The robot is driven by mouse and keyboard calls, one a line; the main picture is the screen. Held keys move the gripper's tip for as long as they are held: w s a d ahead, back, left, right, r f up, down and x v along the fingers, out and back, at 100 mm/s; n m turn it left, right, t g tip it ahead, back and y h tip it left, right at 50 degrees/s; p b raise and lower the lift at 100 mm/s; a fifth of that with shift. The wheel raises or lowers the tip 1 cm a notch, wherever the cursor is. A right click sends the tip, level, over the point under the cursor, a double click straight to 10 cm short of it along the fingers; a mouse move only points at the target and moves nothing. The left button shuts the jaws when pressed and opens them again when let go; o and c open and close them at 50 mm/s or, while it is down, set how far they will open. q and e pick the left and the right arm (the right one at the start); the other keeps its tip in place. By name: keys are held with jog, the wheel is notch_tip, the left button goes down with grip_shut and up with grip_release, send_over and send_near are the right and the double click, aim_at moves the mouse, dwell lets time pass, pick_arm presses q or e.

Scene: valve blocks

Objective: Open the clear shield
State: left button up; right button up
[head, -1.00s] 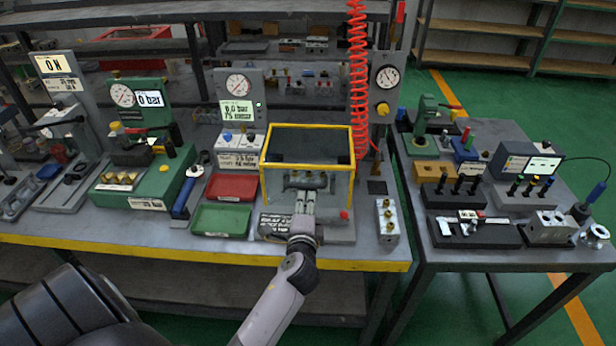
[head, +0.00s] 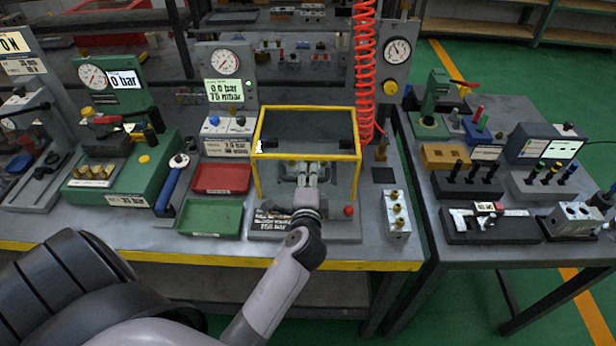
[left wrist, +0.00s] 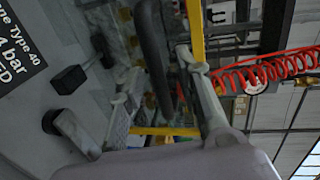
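The clear shield (head: 308,157) is a see-through box with a yellow frame, standing on the grey fixture at the middle of the bench. Its top frame looks level, and a valve block shows dimly inside. My left gripper (head: 308,172) is at the shield's front, its fingers pointing away from me below the upper front yellow bar. I cannot tell whether the fingers touch the shield. In the left wrist view, the left gripper (left wrist: 135,100) has its fingers apart with nothing clearly held; yellow frame bars (left wrist: 195,32) and brass fittings show close by. My right gripper is not in view.
A red tray (head: 222,191) and a green tray (head: 185,218) lie left of the shield. A red button (head: 348,211) and a block with brass fittings (head: 397,215) are at its right. A red coiled hose (head: 364,70) hangs behind. A gauge panel (head: 225,88) stands behind left.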

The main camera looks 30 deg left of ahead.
pick_arm(q)
grip_shut()
dwell(0.8)
